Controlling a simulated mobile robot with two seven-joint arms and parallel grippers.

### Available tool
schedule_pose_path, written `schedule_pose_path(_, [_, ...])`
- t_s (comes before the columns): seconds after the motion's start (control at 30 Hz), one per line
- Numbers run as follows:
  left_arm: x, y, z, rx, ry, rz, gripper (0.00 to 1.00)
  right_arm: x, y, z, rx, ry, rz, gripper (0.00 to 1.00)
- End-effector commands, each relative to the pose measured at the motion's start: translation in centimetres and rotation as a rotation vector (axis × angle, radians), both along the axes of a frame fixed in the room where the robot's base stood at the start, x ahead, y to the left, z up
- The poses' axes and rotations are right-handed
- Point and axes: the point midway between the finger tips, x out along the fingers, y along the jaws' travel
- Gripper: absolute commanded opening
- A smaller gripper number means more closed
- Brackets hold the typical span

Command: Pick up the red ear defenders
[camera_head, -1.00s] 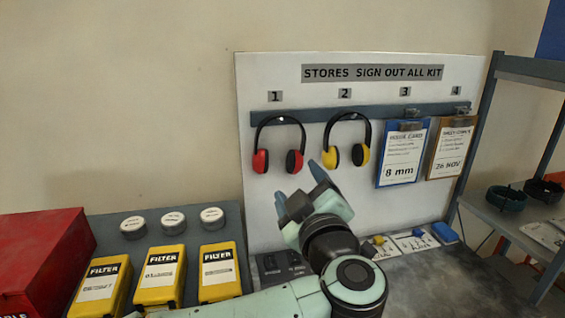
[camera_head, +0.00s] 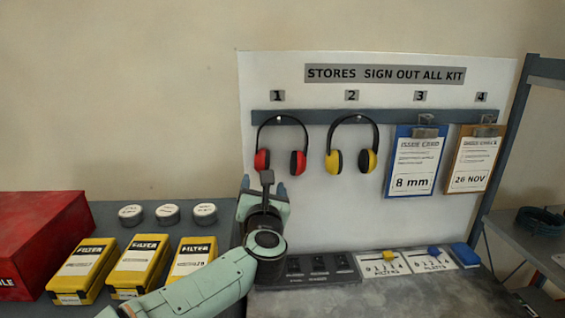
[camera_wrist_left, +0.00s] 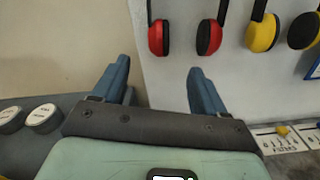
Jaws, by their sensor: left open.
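The red ear defenders (camera_head: 298,162) hang by their black headband from a hook under label 1 on the white board. In the left wrist view their red cups (camera_wrist_left: 157,38) show at the top, beyond the fingers and a little right of centre. My left gripper (camera_head: 264,187) is just below the cups in the head view, apart from them as far as I can see. Its two blue fingers (camera_wrist_left: 160,82) are spread wide with nothing between them. The hook is out of the left wrist view. My right gripper is not in view.
Yellow ear defenders (camera_head: 333,162) hang close by on the right. A blue clipboard (camera_head: 414,190) and a brown clipboard (camera_head: 489,150) hang further right. Yellow filter boxes (camera_head: 139,263), round tins (camera_head: 167,214) and a red case (camera_head: 40,240) stand on the left.

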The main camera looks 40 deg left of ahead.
Motion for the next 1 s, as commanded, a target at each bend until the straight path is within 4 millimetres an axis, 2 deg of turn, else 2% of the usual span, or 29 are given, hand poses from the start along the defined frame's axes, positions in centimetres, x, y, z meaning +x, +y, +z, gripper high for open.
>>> schedule_pose_path(0.1, [-0.1,1.1,-0.7,-0.103,-0.077,-0.005,0.72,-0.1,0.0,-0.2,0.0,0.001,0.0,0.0])
schedule_pose_path(0.27, [0.5,1.8,-0.9,-0.158,-0.115,-0.01,0.72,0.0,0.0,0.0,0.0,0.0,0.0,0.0])
schedule_pose_path(0.6, [5.2,5.7,-0.6,-0.159,-0.117,-0.01,0.72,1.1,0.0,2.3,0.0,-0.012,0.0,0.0])
schedule_pose_path(0.87, [6.8,6.9,-0.7,-0.159,-0.117,-0.011,0.72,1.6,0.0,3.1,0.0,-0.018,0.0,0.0])
schedule_pose_path(1.0, [8.6,8.1,-0.1,-0.158,-0.118,-0.009,0.72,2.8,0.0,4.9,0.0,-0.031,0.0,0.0])
